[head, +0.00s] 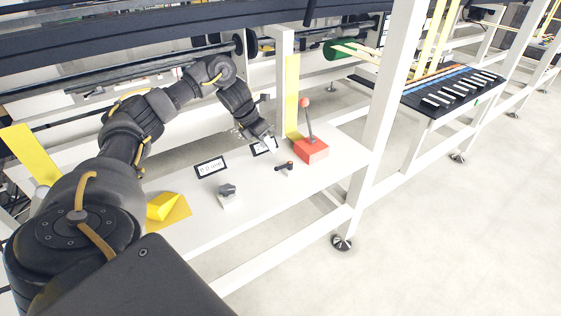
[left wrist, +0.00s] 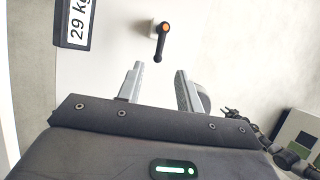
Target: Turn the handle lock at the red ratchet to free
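The red ratchet (head: 311,151) is a red block with an upright lever and an orange-red knob, on the white shelf in the head view. The handle lock (head: 285,169), a small black lever with an orange hub on a white base, sits just in front-left of it. The handle lock also shows in the left wrist view (left wrist: 163,38), its lever pointing toward my gripper. My left gripper (head: 270,146) is above the shelf behind the handle lock. In the left wrist view my left gripper (left wrist: 158,80) is open and empty, its fingertips short of the lever. My right gripper is not in view.
A dark knob on a white block (head: 227,196) and a yellow wedge (head: 165,207) stand further left on the white shelf (head: 250,208). A framed label (head: 210,167) stands behind the knob. A white post (head: 386,90) rises right of the ratchet.

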